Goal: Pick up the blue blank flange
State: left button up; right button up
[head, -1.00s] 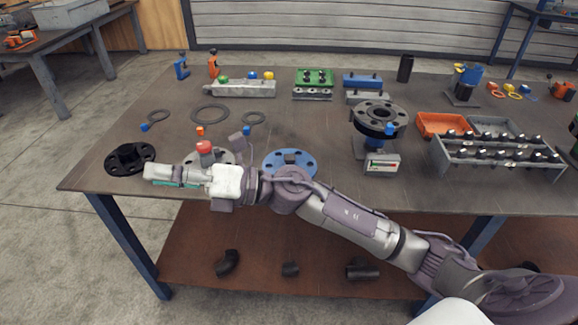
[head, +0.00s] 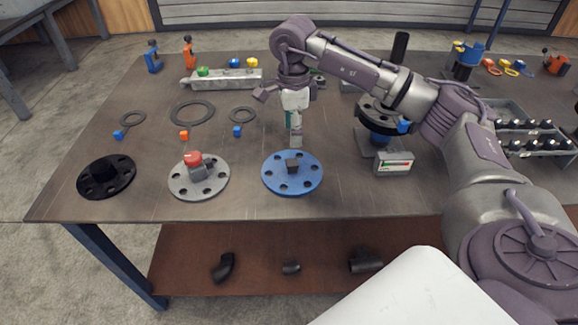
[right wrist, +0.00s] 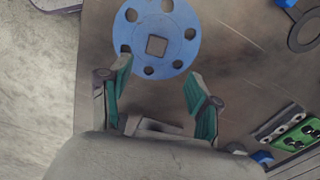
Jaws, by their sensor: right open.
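The blue blank flange (head: 306,180) lies flat near the table's front edge, with a dark square knob (head: 292,165) on its centre. My right gripper (head: 295,143) points down just behind the flange in the head view, apart from it. In the right wrist view the green-padded fingers (right wrist: 160,72) are open and empty. The blue flange (right wrist: 182,20) shows beyond the fingertips there, its square knob (right wrist: 157,45) roughly between the fingers' lines. My left gripper is out of view.
A grey flange (head: 183,184) with a red-topped knob and a black flange (head: 118,181) lie to the left. A flanged pipe stand (head: 372,146) and a small gauge box (head: 394,163) stand right of the blue flange. Flat rings (head: 192,124) lie behind.

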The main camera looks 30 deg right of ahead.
send_over(292, 162)
jog(key=f, duration=0.4)
jog(key=shift+w+d+f, duration=0.25)
jog(key=shift+w+f, duration=0.1)
jog(key=shift+f, duration=0.35)
jog(key=shift+s+a+f+p, duration=0.15)
jog(key=shift+s+f+p, duration=0.05)
jog(key=shift+f+p, duration=0.35)
notch_tip(292, 162, down, 4)
jog(key=shift+s+r+p, duration=0.15)
jog(key=shift+r+p, duration=0.05)
jog(key=shift+p, duration=0.2)
jog(key=shift+f, duration=0.25)
jog(key=shift+a, duration=0.1)
jog(key=shift+c, duration=0.5)
jog(key=c, duration=1.1)
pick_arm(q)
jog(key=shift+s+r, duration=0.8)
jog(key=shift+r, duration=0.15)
